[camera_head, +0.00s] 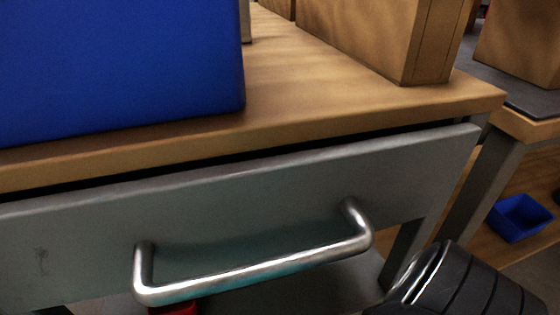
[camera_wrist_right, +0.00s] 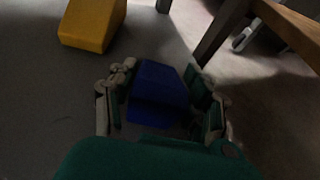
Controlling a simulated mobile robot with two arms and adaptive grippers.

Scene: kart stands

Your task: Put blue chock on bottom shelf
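The blue chock (camera_wrist_right: 158,94) is in the middle of the right wrist view, between the two fingers of my right gripper (camera_wrist_right: 160,75). The fingers lie along its left and right sides, close to it; the dim view does not show whether both press on it. The chock's near end is partly hidden by the green gripper body. It is over a grey surface (camera_wrist_right: 55,110), and I cannot tell whether it touches it. Neither the chock nor my right gripper shows in the head view. My left gripper is not in view.
A yellow block (camera_wrist_right: 92,24) stands on the grey surface beyond the chock. A dark leg (camera_wrist_right: 222,32) rises to its right. The head view shows a wooden top (camera_head: 300,85) with a large blue box (camera_head: 120,70), a drawer handle (camera_head: 255,278) and a small blue bin (camera_head: 519,218).

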